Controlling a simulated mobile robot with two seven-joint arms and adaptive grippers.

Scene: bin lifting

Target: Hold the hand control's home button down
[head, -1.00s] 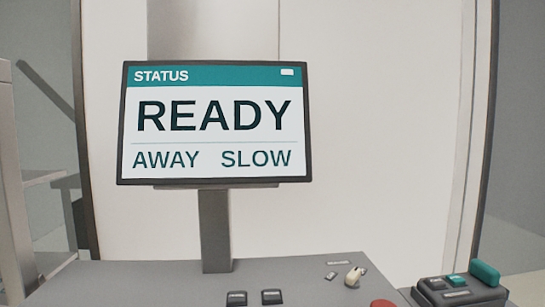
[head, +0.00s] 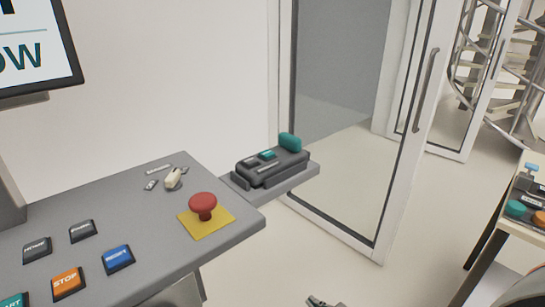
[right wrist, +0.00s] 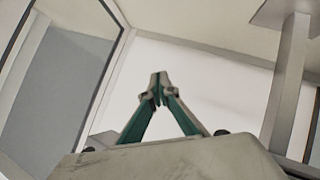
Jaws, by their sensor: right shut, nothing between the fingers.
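The hand control (head: 288,163) is a dark grey box with a teal bar at its far right end. It rests on a grey shelf (head: 308,180) at the console's right side in the head view. Its top has a teal button (head: 267,155) and grey ones; their labels are too small to read, so I cannot tell which is home. My right gripper (head: 322,301) just enters the bottom edge of the head view, apart from and below the hand control. In the right wrist view its teal-sided fingers (right wrist: 158,85) are shut and empty. My left gripper is not in view.
The console (head: 130,200) carries a red emergency button (head: 203,205), a small lever (head: 173,178), an orange STOP button (head: 68,283) and a blue button (head: 118,259). A glass door (head: 375,160) stands behind. A table with teal and orange knobs (head: 518,210) is at right.

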